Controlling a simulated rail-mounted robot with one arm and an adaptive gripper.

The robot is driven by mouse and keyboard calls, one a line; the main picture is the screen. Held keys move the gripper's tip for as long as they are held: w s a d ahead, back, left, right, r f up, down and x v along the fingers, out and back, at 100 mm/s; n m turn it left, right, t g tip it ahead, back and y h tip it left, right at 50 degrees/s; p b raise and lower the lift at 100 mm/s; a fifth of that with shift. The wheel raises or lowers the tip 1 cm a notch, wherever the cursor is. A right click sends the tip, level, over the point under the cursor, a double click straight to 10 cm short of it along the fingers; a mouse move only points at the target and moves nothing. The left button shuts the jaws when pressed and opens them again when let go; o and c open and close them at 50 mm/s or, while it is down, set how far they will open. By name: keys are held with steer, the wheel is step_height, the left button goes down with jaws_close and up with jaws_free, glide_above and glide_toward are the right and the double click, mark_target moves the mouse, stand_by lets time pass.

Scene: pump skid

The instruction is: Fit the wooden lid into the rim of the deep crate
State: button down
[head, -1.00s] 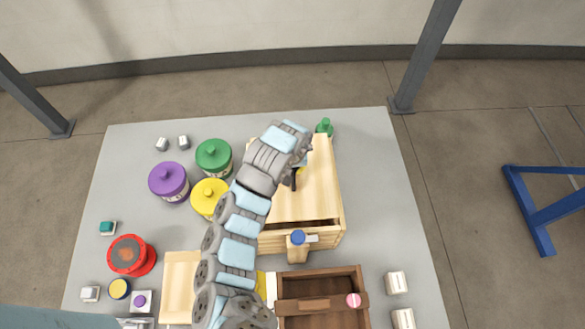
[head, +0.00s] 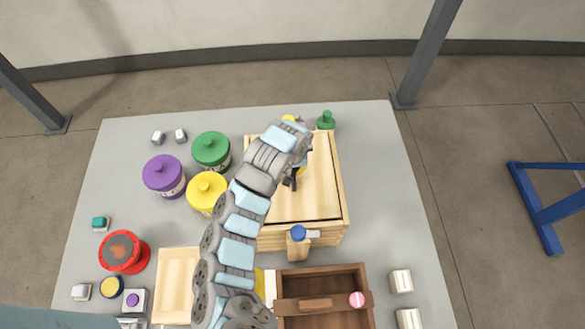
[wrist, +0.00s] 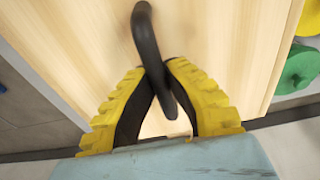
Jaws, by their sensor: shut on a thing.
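The pale wooden lid (head: 316,196) lies over the opening of the deep wooden crate (head: 330,238), inside its outline. A thin dark line shows along its front and right edges; I cannot tell whether it sits fully down. My arm hides part of the left side. My gripper (head: 297,176) is over the lid, shut on its black handle (head: 292,182). In the wrist view, the yellow-padded fingers (wrist: 160,75) close around the curved black handle (wrist: 146,35), with the lid's wood (wrist: 225,40) behind.
A brown divided box (head: 362,275) and pale tray (head: 175,285) lie nearer. Purple (head: 163,176), green (head: 211,150) and yellow (head: 206,191) canisters stand left. A green object (head: 326,121) is behind. The table's right side is mostly clear.

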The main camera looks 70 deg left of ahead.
mark_target(294, 173)
steer(key=shift+f, duration=0.55)
stand_by(0.4)
steer(key=c, duration=1.1)
jaws_free()
steer(key=shift+c, duration=0.2)
steer(key=shift+r, duration=0.1)
step_height(294, 173, up, 12)
steer(key=d, duration=0.1)
steer(key=shift+s+d+f, duration=0.2)
steer(key=shift+s+d, duration=0.1)
steer(key=shift+w, duration=0.15)
